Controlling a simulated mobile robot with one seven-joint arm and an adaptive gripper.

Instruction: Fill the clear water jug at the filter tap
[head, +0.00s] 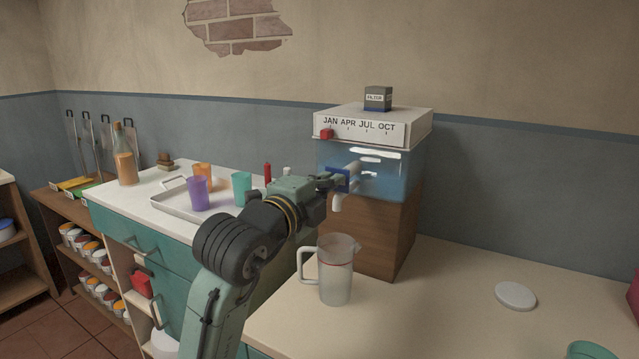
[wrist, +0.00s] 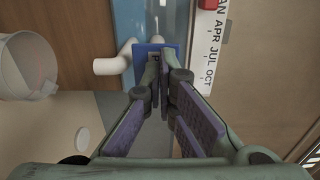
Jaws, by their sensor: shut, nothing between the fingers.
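The clear water jug (head: 336,278) stands upright on the counter, handle to the left, with a red line near its top. It appears below the white tap spout (head: 337,203); the wrist view also shows the jug (wrist: 25,70) and the spout (wrist: 108,66). I cannot make out a water level in it. The tap has a blue lever (head: 343,176), also in the wrist view (wrist: 143,62). The filter tank (head: 395,172) holds bluish water. My gripper (wrist: 161,78) is shut and empty, its fingertips at the lever; whether they touch it is unclear.
A white round lid (head: 515,297) lies on the counter to the right, with a teal cup (head: 590,350) at the front edge. At left, a tray (head: 172,207) holds a purple cup (head: 197,194) and other cups. The tank stands on a wooden block (head: 385,238).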

